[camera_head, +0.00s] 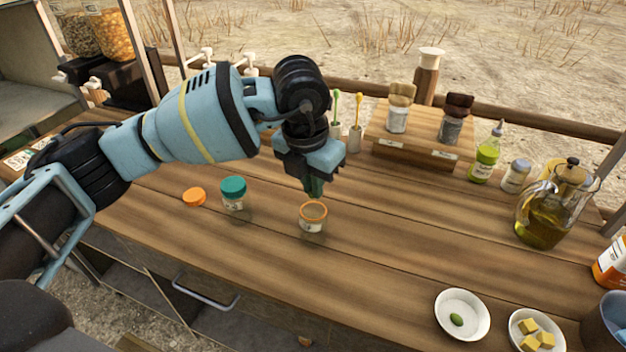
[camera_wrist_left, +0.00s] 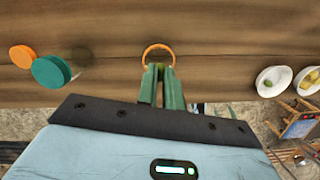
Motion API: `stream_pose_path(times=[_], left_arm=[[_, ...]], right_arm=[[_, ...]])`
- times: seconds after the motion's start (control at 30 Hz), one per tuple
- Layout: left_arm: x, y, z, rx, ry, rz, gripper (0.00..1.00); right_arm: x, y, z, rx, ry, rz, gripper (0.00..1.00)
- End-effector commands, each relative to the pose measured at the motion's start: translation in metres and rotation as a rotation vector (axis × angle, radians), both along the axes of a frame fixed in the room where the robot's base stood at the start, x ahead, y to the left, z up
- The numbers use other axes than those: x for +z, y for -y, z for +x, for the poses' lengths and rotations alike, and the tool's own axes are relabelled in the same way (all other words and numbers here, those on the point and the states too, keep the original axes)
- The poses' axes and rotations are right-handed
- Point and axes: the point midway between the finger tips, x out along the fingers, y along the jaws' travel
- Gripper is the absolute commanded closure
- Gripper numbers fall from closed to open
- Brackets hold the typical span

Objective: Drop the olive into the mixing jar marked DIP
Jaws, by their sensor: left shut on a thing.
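My left gripper (camera_head: 315,190) points down just above and behind the open jar (camera_head: 312,224), which has an orange rim and a pale label too small to read. In the left wrist view, the green fingers (camera_wrist_left: 161,82) reach to the near edge of the jar's rim (camera_wrist_left: 158,48). They are shut on a small green thing at their tips, which looks like an olive (camera_wrist_left: 160,67), mostly hidden by the fingers. Another olive (camera_head: 456,320) lies in a white bowl (camera_head: 444,300) at the front right. My right gripper is not in view.
A teal-lidded jar (camera_head: 233,193) and an orange lid (camera_head: 194,197) stand left of the open jar. A bowl of yellow cubes (camera_head: 517,326), an oil jug (camera_head: 543,222) and a green bottle (camera_head: 485,158) are on the right. The counter's middle is clear.

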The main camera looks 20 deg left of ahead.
Motion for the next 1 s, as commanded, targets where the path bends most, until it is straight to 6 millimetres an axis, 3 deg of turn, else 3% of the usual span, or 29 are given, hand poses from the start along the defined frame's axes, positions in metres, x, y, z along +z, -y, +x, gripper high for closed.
stream_pose_path(times=[0.8, 0.83, 1.0], left_arm=[[0.0002, 0.0000, 0.0011, 0.000, 0.000, 0.000, 1.00], [0.0002, 0.0000, 0.0011, 0.000, 0.000, 0.000, 0.88], [0.0002, 0.0001, 0.0010, 0.000, 0.000, 0.000, 0.66]], right_arm=[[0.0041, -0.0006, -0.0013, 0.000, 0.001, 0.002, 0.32], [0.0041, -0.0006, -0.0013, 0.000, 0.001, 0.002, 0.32], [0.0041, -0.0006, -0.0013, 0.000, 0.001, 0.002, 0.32]])
